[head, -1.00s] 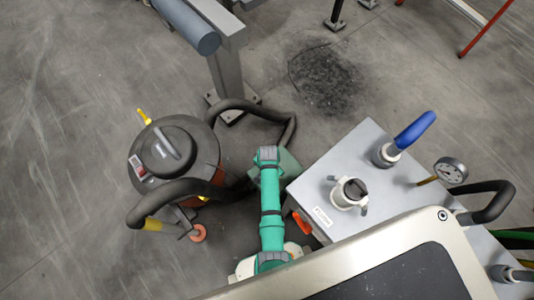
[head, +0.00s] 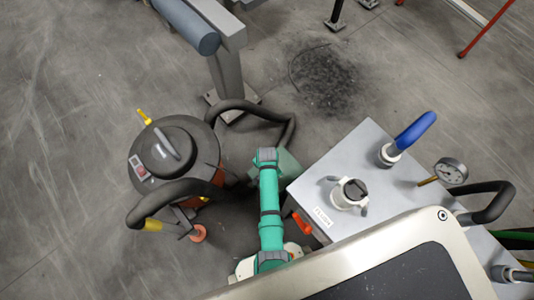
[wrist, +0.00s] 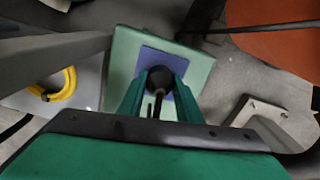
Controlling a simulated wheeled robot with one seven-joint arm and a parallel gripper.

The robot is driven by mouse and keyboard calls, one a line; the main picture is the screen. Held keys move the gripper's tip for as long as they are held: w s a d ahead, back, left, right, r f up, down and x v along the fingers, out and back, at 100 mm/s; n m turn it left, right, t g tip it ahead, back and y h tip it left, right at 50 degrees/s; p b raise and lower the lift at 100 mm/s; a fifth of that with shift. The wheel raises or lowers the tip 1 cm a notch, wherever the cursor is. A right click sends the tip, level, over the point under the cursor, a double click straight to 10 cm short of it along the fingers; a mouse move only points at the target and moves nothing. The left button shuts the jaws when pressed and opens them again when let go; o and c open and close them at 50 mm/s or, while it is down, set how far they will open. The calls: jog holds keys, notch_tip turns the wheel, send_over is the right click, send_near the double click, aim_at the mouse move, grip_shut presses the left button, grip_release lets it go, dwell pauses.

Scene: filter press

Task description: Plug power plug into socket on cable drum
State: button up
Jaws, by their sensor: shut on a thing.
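In the wrist view, my gripper (wrist: 155,92) is shut on a black round plug (wrist: 160,76), with a dark cord running back between the green fingers. Beyond it is a blue square plate (wrist: 146,56) on a pale green panel (wrist: 124,48). The plug lines up with the blue plate and hides its middle; I see no socket opening and cannot tell whether the plug touches or is inserted. No cable drum can be made out for certain. In the head view my green arm hides the gripper and plug; a greenish block (head: 290,163) shows beside its end.
A vacuum cleaner (head: 172,158) with a thick black hose (head: 175,190) stands close left of my arm. A grey cabinet (head: 370,150) with fittings stands close right. A grey post (head: 229,85) rises beyond. In the wrist view a yellow coil (wrist: 68,85) lies left.

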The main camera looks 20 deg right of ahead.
jog(key=shift+f, duration=0.15)
jog(key=o, duration=1.1)
notch_tip(320, 180, up, 11)
jog(key=shift+f, duration=0.1)
jog(key=shift+w+d, duration=0.1)
jog(key=shift+w, duration=0.05)
